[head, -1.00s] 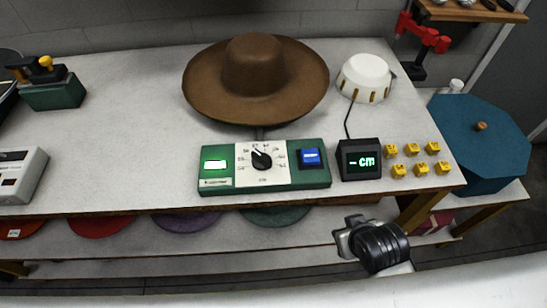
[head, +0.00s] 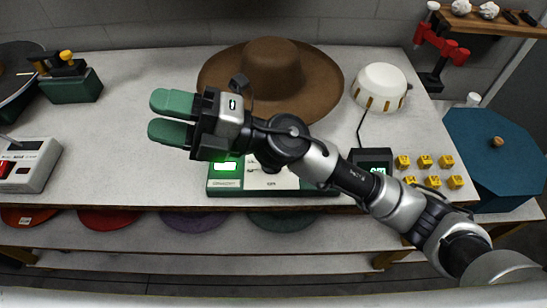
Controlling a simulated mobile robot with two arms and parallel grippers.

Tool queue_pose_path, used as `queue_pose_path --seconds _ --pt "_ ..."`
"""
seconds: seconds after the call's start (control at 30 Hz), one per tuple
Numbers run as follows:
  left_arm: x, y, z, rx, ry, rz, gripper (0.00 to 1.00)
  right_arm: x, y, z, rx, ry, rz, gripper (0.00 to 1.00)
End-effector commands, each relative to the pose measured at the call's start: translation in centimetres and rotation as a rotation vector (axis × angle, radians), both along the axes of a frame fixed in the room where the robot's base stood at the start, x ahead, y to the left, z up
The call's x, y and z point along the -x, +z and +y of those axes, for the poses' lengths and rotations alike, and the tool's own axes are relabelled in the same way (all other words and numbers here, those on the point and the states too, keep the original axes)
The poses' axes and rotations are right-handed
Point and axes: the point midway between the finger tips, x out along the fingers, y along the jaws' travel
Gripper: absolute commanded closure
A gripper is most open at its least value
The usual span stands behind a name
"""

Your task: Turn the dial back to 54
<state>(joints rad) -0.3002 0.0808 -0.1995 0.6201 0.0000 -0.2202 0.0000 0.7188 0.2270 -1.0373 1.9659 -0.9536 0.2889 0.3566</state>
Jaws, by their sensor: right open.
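A green control box (head: 224,183) stands at the front of the table. Its lit display (head: 227,167) shows at the left. My right arm crosses over the box and hides most of the dial and its scale, so I cannot read the setting. My right gripper (head: 172,118) is above the table, up and left of the box, with its two green fingers apart and nothing between them. It points left, away from the dial. My left gripper is not in view.
A brown hat (head: 272,68) lies behind the box. A white dome (head: 381,86), a small black display (head: 373,156) and several yellow cubes (head: 425,162) are to the right. A grey device (head: 36,163) is at the left. The table's left middle is clear.

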Motion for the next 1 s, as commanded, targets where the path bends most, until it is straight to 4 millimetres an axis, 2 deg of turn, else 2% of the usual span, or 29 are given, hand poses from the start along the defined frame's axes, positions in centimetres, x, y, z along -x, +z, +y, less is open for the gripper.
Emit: queue_pose_path --seconds 0.03,0.1,0.2,0.27,0.3,0.37,0.43,0.53,0.63,0.77,0.87,1.0 --pt "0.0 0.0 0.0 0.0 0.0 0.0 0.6 1.2 -1.2 1.1 0.12 0.091 -0.134 0.55" --pt "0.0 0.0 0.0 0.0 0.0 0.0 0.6 2.4 -3.9 1.9 0.303 0.213 -0.297 0.55" --pt "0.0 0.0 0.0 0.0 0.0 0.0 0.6 2.2 -8.4 1.1 0.608 0.353 -0.5 0.55" --pt "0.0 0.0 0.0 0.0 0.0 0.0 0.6 1.0 -10.9 -0.4 0.812 0.418 -0.603 0.55" --pt "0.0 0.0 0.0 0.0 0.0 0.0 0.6 -0.3 -12.4 -1.8 0.95 0.45 -0.66 0.55" --pt "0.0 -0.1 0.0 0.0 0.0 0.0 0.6 -2.5 -13.9 -4.2 1.156 0.482 -0.726 0.55" --pt "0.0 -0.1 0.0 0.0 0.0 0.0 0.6 -5.2 -14.7 -7.2 1.374 0.497 -0.777 0.55" --pt "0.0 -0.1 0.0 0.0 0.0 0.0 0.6 -8.3 -14.7 -10.8 1.619 0.493 -0.81 0.55" --pt "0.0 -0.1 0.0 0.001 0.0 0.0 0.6 -10.1 -14.2 -13.1 1.766 0.483 -0.815 0.55" --pt "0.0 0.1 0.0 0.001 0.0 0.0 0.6 -10.8 -14.3 -14.2 1.831 0.478 -0.813 0.55" --pt "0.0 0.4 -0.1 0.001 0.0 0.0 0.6 -10.8 -15.4 -14.2 1.832 0.481 -0.812 0.55" --pt "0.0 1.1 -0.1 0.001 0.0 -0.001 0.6 -10.7 -17.8 -14.2 1.828 0.483 -0.81 0.55"
